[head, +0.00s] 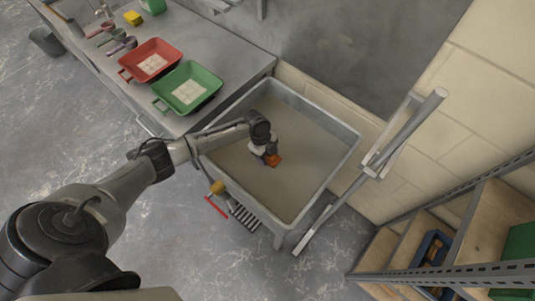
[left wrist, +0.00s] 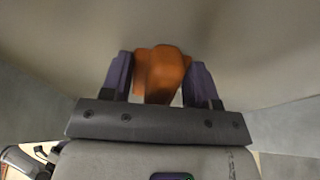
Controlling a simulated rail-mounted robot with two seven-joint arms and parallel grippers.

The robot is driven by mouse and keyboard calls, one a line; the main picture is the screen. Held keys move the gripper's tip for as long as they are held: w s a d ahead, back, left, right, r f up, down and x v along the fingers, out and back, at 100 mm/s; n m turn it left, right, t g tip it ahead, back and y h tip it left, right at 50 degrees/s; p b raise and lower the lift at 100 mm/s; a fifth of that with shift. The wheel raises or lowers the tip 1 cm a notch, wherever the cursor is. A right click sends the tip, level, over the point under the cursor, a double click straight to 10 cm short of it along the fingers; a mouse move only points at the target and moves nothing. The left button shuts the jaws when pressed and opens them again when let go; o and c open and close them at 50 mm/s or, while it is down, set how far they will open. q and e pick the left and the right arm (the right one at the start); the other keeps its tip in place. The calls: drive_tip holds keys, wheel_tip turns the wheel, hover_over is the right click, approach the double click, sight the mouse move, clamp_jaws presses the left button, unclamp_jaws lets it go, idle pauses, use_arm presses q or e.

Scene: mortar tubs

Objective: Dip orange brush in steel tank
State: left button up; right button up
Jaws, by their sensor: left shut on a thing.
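The steel tank (head: 349,150) is a large grey rectangular tub with a flat grey-brown surface inside. My left gripper (head: 268,159) is over the inside of the tank, near its middle. It is shut on the orange brush (head: 274,160). In the left wrist view the orange brush (left wrist: 162,72) sits between the two dark purple fingers of the gripper (left wrist: 160,85). Only its orange body shows; its bristles are hidden. I cannot tell whether the brush touches the surface in the tank. My right gripper is not in view.
A grey bench holds a red tray (head: 133,72) and a green tray (head: 171,102), left of the tank. A grey metal frame (head: 375,165) stands right of the tank. A shelf unit (head: 408,232) is at lower right. A bucket (head: 46,41) stands on the floor at upper left.

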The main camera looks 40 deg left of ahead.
use_arm(q)
drive_tip(key=shift+r, duration=0.1)
idle(0.3)
drive_tip(key=shift+r+p, duration=0.45)
drive_tip(key=shift+p, duration=0.05)
wheel_tip(320, 180, up, 6)
drive_tip(key=p, duration=0.5)
drive_tip(key=shift+f, duration=0.1)
wheel_tip(320, 180, up, 10)
drive_tip(key=p, duration=0.9)
idle(0.5)
idle(0.9)
drive_tip(key=shift+p, duration=0.3)
